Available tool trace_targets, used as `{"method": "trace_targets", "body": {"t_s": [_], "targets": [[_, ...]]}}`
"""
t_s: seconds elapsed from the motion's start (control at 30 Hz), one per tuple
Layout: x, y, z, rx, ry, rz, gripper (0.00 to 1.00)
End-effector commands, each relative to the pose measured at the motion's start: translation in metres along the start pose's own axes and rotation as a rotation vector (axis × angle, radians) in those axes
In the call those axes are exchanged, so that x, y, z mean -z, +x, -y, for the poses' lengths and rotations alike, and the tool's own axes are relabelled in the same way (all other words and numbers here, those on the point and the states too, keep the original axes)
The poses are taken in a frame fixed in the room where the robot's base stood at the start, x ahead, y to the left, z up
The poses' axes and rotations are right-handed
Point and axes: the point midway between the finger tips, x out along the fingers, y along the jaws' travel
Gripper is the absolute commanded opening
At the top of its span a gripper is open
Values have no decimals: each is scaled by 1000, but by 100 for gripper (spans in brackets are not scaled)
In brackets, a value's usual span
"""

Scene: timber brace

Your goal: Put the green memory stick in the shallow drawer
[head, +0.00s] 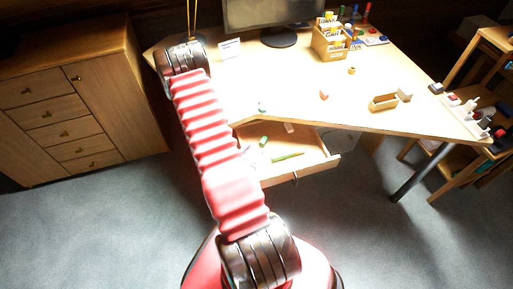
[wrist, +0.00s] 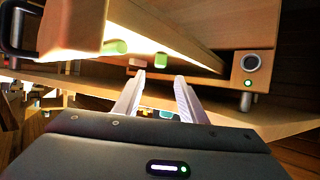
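A shallow wooden drawer (head: 317,162) stands pulled out under the desk's front edge. Inside it lie a short green piece (head: 264,141), a green pen-like stick (head: 288,156) and a small pale pink piece (head: 289,127). A small blue-green item (head: 261,106) lies on the desk near its front edge. I cannot tell for sure which green item is the memory stick. In the wrist view, my gripper (wrist: 158,84) is open, its two fingers apart. A small green thing (wrist: 165,114) shows beyond and between them, not held. In the head view my arm hides the gripper.
The desk (head: 300,75) carries a monitor (head: 272,14), a wooden card box (head: 328,42), an orange piece (head: 323,95) and a small wooden tray (head: 383,102). A drawer cabinet (head: 60,110) stands left, stools and shelving right. The wrist view shows a round lock (wrist: 251,62) on a wooden panel.

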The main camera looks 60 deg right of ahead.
Motion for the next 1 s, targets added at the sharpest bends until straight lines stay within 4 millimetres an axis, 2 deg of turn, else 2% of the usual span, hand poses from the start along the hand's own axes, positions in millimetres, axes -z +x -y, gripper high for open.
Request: {"method": "trace_targets", "body": {"t_s": [0.23,1.0], "targets": [[0,-16,0,1,0,-1,38],[0,-16,0,0,1,-1,38]]}}
